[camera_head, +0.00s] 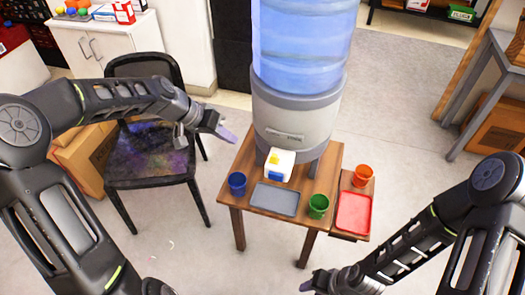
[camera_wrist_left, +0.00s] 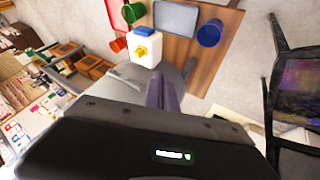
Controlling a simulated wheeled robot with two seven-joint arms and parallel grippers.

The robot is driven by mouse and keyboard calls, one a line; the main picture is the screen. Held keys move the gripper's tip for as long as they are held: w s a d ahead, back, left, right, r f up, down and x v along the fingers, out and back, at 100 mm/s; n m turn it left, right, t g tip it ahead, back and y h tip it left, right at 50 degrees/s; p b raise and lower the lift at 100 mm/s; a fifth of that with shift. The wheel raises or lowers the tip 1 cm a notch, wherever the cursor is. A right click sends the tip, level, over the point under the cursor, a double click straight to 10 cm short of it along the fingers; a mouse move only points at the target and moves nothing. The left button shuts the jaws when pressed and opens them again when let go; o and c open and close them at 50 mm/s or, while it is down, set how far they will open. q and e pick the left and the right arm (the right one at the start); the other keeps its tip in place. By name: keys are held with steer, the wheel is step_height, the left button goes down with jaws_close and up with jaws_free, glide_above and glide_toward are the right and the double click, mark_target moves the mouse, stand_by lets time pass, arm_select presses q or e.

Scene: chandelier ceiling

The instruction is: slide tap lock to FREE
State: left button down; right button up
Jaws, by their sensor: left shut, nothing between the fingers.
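A water dispenser (camera_head: 296,118) with a blue bottle on top stands at the back of a small wooden table. At its front is a white tap box (camera_head: 279,164) with a yellow piece on top and a blue piece at its lower front. The box also shows in the left wrist view (camera_wrist_left: 145,50). Which lock position the yellow piece is in cannot be told. My left gripper (camera_head: 229,136), with purple fingertips, is shut and empty, left of the dispenser and apart from the box. My right gripper (camera_head: 307,286) is low at the bottom, its fingers mostly hidden.
On the wooden table (camera_head: 240,194) are a blue cup (camera_head: 237,183), a grey tray (camera_head: 275,199) and a green cup (camera_head: 318,205). An orange cup (camera_head: 362,176) and red tray (camera_head: 353,212) sit on the right side shelf. A black chair (camera_head: 150,160) stands left.

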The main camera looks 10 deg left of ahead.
arm_select(q)
steer(key=p, duration=0.1)
glide_toward(270, 158)
step_height(270, 158, down, 4)
steer(key=w+a, duration=0.1)
steer(key=w, duration=0.1)
steer(key=d+p, duration=0.1)
steer(key=d, duration=0.1)
steer(key=shift+d+f+p, duration=0.15)
steer(key=shift+d+p, duration=0.15)
steer(key=shift+d, duration=0.1)
steer(key=shift+d+f, duration=0.1)
steer(key=shift+d, duration=0.4)
